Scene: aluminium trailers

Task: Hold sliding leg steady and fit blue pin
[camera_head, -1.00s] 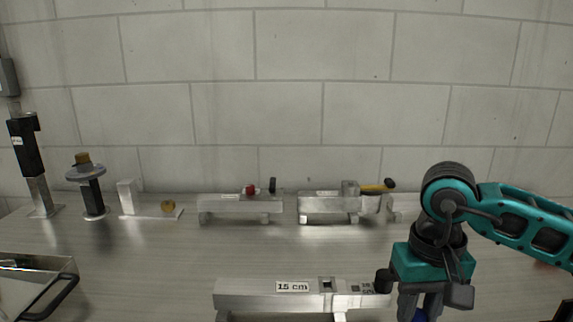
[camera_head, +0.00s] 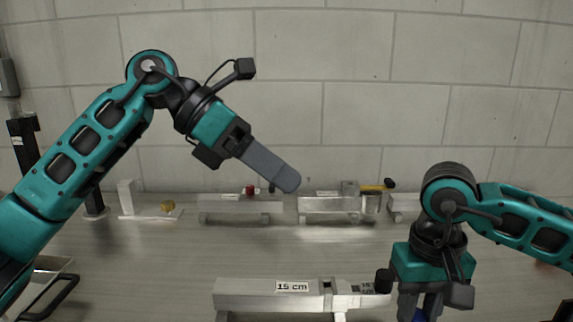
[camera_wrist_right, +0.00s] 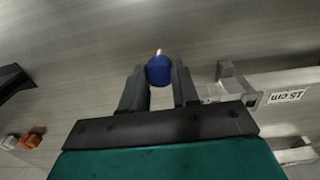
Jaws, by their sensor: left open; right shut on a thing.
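The trailer with the "15 cm" label (camera_head: 245,295) lies at the front of the bench in the head view. Its sliding leg (camera_head: 355,300) sticks out at the right end, with a dark knob by it. My right gripper (camera_wrist_right: 159,75) is shut on the blue pin (camera_wrist_right: 159,70), seen between its fingertips in the right wrist view, its light tip pointing away. The pin is only just visible at the bottom edge of the head view. The gripper is to the right of the sliding leg, apart from it. My left gripper (camera_head: 285,178) is open and empty, raised above the bench behind the trailer.
Trailer pieces with a red knob (camera_head: 251,191) and a yellow-handled part (camera_head: 374,188) stand along the back wall. A metal tray with a black handle (camera_head: 62,293) is at the front left. The bench between back row and trailer is clear.

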